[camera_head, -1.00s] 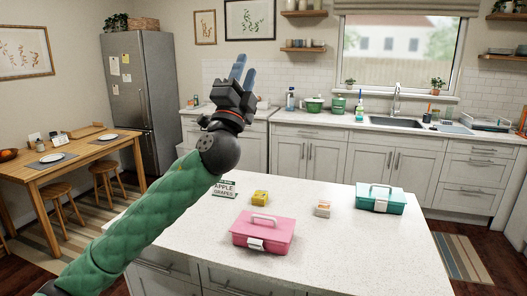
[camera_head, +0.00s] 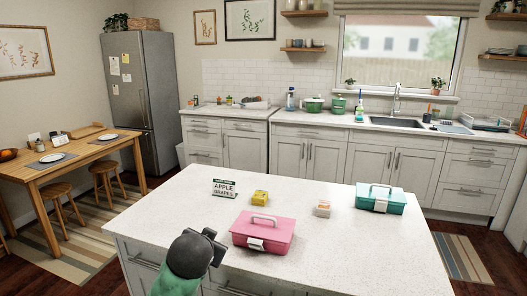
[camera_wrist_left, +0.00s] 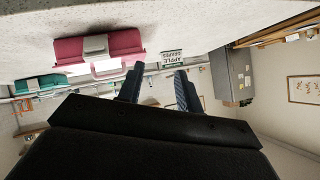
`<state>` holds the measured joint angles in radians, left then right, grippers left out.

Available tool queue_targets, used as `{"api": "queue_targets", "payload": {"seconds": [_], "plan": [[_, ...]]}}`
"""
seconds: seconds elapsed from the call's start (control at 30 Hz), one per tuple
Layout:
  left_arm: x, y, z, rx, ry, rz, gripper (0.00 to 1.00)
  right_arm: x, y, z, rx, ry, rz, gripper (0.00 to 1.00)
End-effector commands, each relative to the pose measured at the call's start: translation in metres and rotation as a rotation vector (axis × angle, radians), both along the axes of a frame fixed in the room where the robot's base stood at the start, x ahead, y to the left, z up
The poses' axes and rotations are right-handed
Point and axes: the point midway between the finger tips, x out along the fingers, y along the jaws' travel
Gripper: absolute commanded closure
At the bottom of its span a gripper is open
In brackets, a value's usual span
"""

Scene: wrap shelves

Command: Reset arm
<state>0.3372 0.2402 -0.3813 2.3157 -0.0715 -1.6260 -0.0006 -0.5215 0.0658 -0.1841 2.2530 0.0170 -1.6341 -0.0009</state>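My left arm comes in at the bottom of the head view, and its dark wrist end is in front of the island's near edge, left of the pink box (camera_head: 263,232). The fingers are hidden there. In the wrist view, which is upside down, my left gripper (camera_wrist_left: 159,70) has its two blue fingers apart with nothing between them. The pink box (camera_wrist_left: 98,45), the sign (camera_wrist_left: 172,56) and the teal box (camera_wrist_left: 40,84) show beyond the fingers. My right gripper is not in view.
The white island top (camera_head: 330,255) carries an Apple Grapes sign (camera_head: 224,188), a yellow block (camera_head: 260,197), a small pale box (camera_head: 322,208) and a teal box (camera_head: 381,198). A wooden table (camera_head: 75,152) stands left by a grey fridge (camera_head: 143,95). The island's front right is clear.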

Motion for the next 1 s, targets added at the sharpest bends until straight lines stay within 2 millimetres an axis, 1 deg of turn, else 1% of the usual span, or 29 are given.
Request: {"api": "queue_targets", "payload": {"seconds": [0.03,0.1,0.27,0.5,0.57,0.7,0.77,0.9,0.97,1.0], "plan": [[-0.011,0.0,-0.02,-0.022,0.043,-0.001,0.65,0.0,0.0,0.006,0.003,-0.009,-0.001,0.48],[-0.024,0.001,-0.043,-0.049,0.092,-0.005,0.65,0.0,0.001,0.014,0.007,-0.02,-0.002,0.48],[-0.055,0.003,-0.091,-0.108,0.187,-0.003,0.65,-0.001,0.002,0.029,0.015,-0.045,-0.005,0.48],[-0.107,0.009,-0.16,-0.173,0.324,0.029,0.65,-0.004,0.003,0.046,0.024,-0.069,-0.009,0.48],[-0.122,0.012,-0.178,-0.184,0.359,0.042,0.65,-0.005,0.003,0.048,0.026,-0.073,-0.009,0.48],[-0.158,0.017,-0.216,-0.207,0.441,0.072,0.65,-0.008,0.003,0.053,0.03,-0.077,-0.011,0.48],[-0.174,0.018,-0.233,-0.216,0.477,0.084,0.65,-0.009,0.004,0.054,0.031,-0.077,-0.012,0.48],[-0.215,0.021,-0.271,-0.232,0.566,0.112,0.65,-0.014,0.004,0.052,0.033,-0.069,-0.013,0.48],[-0.234,0.021,-0.286,-0.239,0.604,0.124,0.65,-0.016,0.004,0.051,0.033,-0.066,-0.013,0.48],[-0.247,0.021,-0.296,-0.242,0.631,0.13,0.65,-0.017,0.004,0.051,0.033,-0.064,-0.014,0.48]]}}
